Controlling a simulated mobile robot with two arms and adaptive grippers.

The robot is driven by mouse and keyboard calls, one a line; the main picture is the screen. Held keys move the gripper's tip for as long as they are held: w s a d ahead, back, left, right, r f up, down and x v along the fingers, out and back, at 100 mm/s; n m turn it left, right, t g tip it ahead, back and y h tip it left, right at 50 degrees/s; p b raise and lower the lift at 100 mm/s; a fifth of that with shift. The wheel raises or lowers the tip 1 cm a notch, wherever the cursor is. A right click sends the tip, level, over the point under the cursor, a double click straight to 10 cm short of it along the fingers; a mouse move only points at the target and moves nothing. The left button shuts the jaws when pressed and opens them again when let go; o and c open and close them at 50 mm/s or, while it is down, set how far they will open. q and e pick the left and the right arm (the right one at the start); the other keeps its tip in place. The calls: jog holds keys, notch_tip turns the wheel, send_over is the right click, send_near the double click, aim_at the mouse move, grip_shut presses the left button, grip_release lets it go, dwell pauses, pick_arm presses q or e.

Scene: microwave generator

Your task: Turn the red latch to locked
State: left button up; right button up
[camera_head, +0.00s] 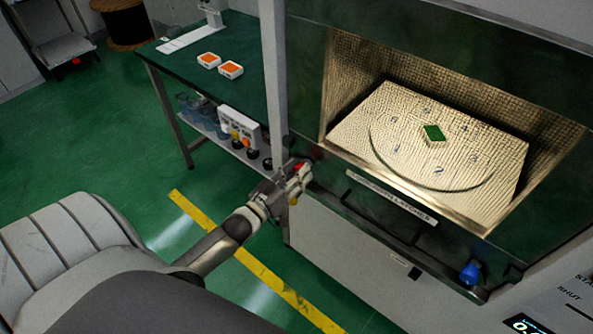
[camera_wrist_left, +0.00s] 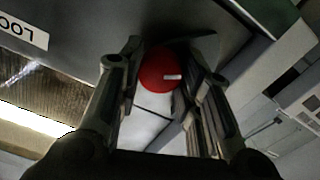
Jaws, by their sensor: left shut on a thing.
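The red latch (camera_wrist_left: 158,72) is a round red knob with a short white mark that points to the right in the left wrist view. In the head view a little of its red (camera_head: 299,167) shows at the left lower corner of the machine's front. My left gripper (camera_wrist_left: 164,82) has its fingers on either side of the knob and is shut on it. In the head view my left gripper (camera_head: 293,182) reaches the machine from the left and hides most of the latch. My right gripper is not in view.
The open machine chamber (camera_head: 350,75) holds a floor plate with numbers and a green block (camera_head: 433,133). A blue knob (camera_head: 470,272) sits at the front's right end. A green-topped table (camera_head: 175,72) with two orange-topped boxes stands left. A grey seat-like shape (camera_head: 60,240) fills the lower left.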

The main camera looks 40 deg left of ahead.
pick_arm(q)
jog(key=m, duration=1.2)
jog(key=shift+m+p, duration=0.3)
jog(key=shift+p, duration=0.1)
dwell(0.3)
jog(key=o, duration=1)
jog(key=shift+d, duration=0.1)
jog(key=shift+o, duration=0.2)
jog(key=s+a, duration=0.1)
jog(key=s, duration=1.1)
